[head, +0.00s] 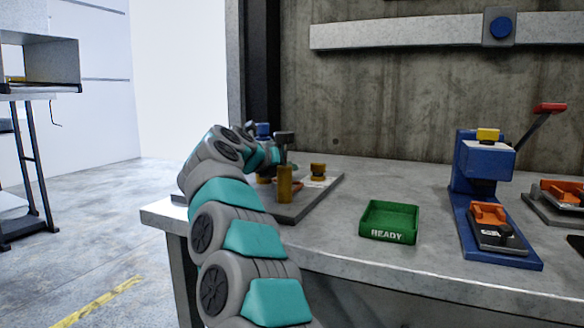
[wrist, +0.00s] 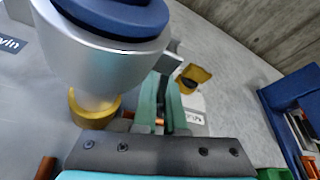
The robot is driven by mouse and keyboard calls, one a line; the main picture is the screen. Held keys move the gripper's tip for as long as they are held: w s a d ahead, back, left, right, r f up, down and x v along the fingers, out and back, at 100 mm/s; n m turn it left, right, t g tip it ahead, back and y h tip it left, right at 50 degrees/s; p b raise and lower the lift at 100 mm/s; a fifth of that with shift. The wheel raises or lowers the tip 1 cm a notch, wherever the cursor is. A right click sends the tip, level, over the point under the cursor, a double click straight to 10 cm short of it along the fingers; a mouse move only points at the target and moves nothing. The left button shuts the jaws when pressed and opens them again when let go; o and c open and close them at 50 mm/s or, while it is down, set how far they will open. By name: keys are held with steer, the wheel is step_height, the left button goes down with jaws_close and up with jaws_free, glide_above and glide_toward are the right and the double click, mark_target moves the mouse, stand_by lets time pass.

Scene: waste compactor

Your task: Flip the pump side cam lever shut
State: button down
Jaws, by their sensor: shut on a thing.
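My gripper (head: 276,153) is over the fixture plate (head: 300,207) at the bench's left end. In the wrist view its two teal fingers (wrist: 165,95) are close together, shut on a narrow part that they mostly hide; I take it for the cam lever, but cannot tell its angle. A silver cylinder with a blue cap (wrist: 125,15) and a yellow collar (wrist: 95,107) stands just left of the fingers. The blue cap also shows in the head view (head: 263,130). A brass post (head: 285,184) with a dark top stands in front of my gripper.
A short brass fitting (head: 318,170) stands at the plate's right. A green tray marked READY (head: 389,222) and a blue press (head: 485,165) with a red-handled lever stand farther right. The bench (head: 350,255) is clear between plate and tray. A concrete wall is behind.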

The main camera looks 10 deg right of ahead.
steer(key=shift+w+a+f+m+y, duration=0.2)
steer(key=shift+w+a+m+y, duration=0.25)
steer(key=shift+m, duration=0.25)
steer(key=shift+a+t, duration=0.1)
steer(key=shift+t, duration=0.2)
steer(key=c, duration=1)
jaws_free()
steer(key=shift+s, duration=0.1)
